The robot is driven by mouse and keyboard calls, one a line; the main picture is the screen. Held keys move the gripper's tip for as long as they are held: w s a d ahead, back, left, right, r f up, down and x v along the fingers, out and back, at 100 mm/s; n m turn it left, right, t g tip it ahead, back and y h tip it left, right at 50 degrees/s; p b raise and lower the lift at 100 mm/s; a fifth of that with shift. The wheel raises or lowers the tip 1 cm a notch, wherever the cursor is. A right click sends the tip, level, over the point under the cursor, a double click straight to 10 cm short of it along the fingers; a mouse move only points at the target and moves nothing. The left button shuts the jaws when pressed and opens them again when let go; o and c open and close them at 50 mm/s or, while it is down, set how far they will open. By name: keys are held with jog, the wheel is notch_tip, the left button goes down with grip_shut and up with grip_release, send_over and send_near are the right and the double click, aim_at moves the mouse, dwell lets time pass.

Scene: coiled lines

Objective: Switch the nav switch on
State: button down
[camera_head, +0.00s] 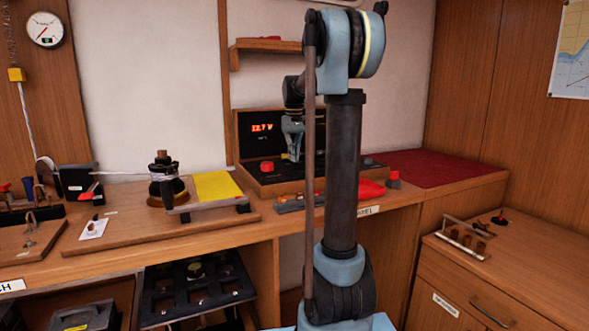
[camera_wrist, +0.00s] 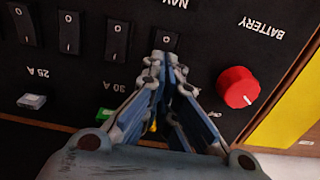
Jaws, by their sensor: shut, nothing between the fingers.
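The black switch panel (camera_head: 258,145) stands in a wooden frame on the counter and has a lit red display reading 12.7 V. In the wrist view, the NAV label (camera_wrist: 174,3) is at the top edge, above a black rocker switch (camera_wrist: 165,38). My gripper (camera_wrist: 163,58) is shut and empty, its fingertips over the lower end of that switch. Whether they touch it, and which way the rocker is set, I cannot tell. My gripper also shows small before the panel in the head view (camera_head: 292,150).
More black rockers (camera_wrist: 116,40) lie left of the fingertips. A red BATTERY knob (camera_wrist: 238,87) is to their right. Below are a white fuse (camera_wrist: 31,101) and a green fuse (camera_wrist: 104,114). A yellow sheet (camera_head: 217,186) lies left of the panel; a red mat (camera_head: 430,167) lies right.

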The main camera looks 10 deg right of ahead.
jog(key=shift+f, duration=0.95)
dwell(0.6)
jog(key=shift+r, duration=3.5)
